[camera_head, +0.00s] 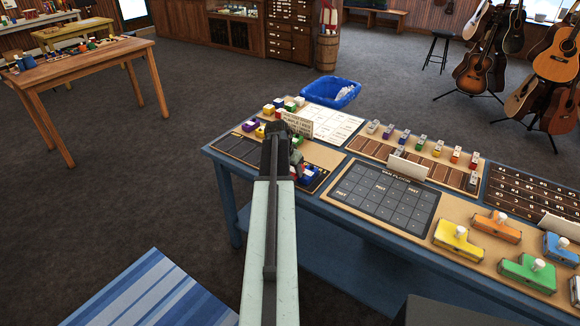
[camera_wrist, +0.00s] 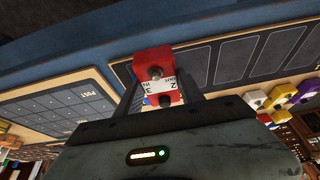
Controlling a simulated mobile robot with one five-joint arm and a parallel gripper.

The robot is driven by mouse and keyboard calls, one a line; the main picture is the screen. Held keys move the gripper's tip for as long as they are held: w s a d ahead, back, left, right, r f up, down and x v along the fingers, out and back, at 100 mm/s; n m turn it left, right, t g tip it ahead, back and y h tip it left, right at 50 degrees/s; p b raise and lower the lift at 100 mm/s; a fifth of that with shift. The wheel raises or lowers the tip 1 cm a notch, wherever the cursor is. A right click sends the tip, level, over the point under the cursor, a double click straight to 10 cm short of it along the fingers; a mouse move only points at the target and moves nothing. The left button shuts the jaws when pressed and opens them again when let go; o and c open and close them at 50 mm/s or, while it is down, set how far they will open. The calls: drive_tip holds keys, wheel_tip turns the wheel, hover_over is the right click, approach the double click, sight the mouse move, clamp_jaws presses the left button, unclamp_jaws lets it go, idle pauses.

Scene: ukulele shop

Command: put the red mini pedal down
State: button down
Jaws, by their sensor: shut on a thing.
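The red mini pedal (camera_wrist: 155,72) shows in the wrist view, with a dark knob and a white label with digits. My gripper (camera_wrist: 160,85) is shut on it, one finger on each side. In the wrist view the pedal appears over a dark panel (camera_wrist: 262,58) with outlined slots; I cannot tell whether it touches the panel. In the head view my gripper (camera_head: 277,135) is over the left end of the blue table (camera_head: 225,168). My arm hides the pedal there.
Several small coloured pedals stand around the gripper, including a purple one (camera_head: 249,125) and a blue one (camera_head: 311,174). A small sign (camera_head: 298,124) stands just behind. A grid mat (camera_head: 380,196) and larger pedals (camera_head: 458,240) lie to the right. Empty dark slots (camera_head: 236,144) show at left.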

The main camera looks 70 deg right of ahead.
drive_tip(key=w+d, duration=0.1)
drive_tip(key=d, duration=0.1)
drive_tip(key=w+d, duration=0.2)
drive_tip(key=d, duration=0.1)
drive_tip(key=w+d, duration=0.1)
drive_tip(key=d, duration=0.1)
drive_tip(key=shift+w+d+f+b, duration=0.15)
drive_tip(key=shift+d+f+b, duration=0.2)
drive_tip(key=shift+f+b, duration=0.05)
wheel_tip(320, 180, down, 4)
drive_tip(key=b, duration=0.4)
drive_tip(key=shift+r, duration=0.2)
drive_tip(key=shift+f, duration=0.2)
drive_tip(key=c, duration=0.7)
unclamp_jaws()
drive_tip(key=shift+r, duration=0.1)
